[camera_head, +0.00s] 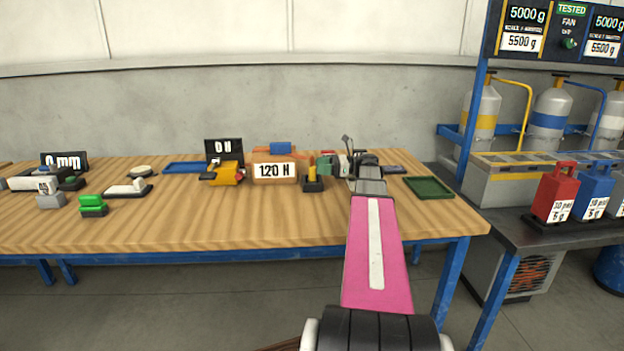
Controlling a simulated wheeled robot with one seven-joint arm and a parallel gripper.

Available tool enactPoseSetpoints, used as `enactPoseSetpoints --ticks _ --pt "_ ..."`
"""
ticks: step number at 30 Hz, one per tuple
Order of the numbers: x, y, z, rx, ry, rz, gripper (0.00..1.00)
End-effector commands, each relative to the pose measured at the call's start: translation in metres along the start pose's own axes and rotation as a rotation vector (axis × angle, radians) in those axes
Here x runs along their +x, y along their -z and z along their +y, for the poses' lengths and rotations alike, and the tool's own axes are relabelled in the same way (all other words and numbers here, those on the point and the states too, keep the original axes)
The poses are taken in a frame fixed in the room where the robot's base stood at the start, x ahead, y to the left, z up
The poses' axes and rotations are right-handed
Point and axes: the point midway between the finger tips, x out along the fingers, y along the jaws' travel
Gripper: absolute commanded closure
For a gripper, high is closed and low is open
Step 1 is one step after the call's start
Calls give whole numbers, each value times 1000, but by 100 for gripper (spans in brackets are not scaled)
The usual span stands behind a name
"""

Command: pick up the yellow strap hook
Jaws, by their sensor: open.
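A small yellow piece (312,172) stands upright in a dark block on the wooden bench, right of the box marked 120 N. A larger yellow-orange object (227,174) sits in front of the 0 N display. I cannot tell for certain which of them is the strap hook. My gripper (350,163) is over the right part of the bench, at the far end of my pink arm link. It is small and partly hidden by my arm, and is right of the upright yellow piece. It is open; I see nothing held.
The 120 N box (275,172) with orange straps and a 0 N display (224,150) stand left of my gripper. A green tray (429,187) lies to the right, and a blue tray (188,167) at the back. The bench's front strip (200,228) is clear.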

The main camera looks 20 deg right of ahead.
Motion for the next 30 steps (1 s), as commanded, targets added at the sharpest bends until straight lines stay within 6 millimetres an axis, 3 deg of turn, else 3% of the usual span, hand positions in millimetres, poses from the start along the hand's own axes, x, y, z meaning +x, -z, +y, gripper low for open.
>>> enactPoseSetpoints --ticks 5,15,22,23,27,28,30 --pt "11 0 0 0 -2 0 36" --pt "53 1 1 0 -1 0 36" --pt "56 1 0 0 0 0 36" --pt "56 1 0 0 0 0 39" --pt "56 1 0 0 0 0 85" --pt "56 1 0 0 0 0 92" --pt "56 1 0 0 0 -1 92"
